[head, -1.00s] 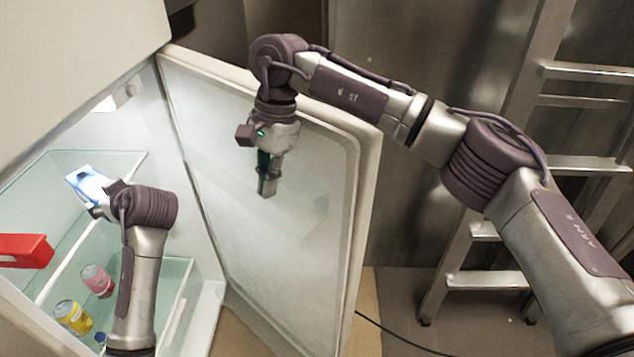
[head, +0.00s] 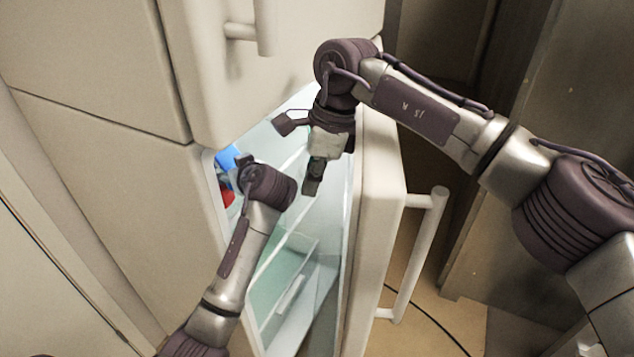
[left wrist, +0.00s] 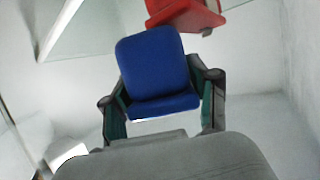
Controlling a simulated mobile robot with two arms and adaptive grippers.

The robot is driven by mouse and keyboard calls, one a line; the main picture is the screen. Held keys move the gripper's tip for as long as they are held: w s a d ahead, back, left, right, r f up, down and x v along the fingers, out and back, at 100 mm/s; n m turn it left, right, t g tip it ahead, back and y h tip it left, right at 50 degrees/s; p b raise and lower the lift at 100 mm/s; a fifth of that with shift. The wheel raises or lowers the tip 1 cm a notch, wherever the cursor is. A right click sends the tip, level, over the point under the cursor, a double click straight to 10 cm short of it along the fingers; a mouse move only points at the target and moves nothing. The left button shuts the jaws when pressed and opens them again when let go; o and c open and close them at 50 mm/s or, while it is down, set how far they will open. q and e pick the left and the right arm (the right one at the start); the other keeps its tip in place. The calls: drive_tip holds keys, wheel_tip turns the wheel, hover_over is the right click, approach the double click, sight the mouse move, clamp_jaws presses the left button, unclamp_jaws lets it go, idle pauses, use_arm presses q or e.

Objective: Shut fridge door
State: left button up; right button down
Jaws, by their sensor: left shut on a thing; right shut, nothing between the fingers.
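The fridge door (head: 378,225) stands partly open, seen nearly edge-on in the head view, with its handle (head: 428,240) on the outer face at the right. My right gripper (head: 312,178) is shut and empty, pointing down in the gap at the door's inner side; I cannot tell if it touches the door. My left arm reaches into the fridge opening. My left gripper (left wrist: 162,105) is shut on a blue object (left wrist: 158,70), which also shows inside the fridge in the head view (head: 228,156). Its fingers are mostly hidden in the head view.
A red object (left wrist: 188,14) is just beyond the blue one, inside the fridge. A glass shelf (head: 283,270) crosses the lower interior. An upper door with a handle (head: 264,28) is above the opening. Floor with a dark cable (head: 425,315) lies right of the door.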

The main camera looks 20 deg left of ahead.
drive_tip(key=shift+r, duration=0.1)
idle(0.4)
drive_tip(key=v, duration=1.1)
drive_tip(key=shift+d+r, duration=0.15)
drive_tip(key=shift+r, duration=0.2)
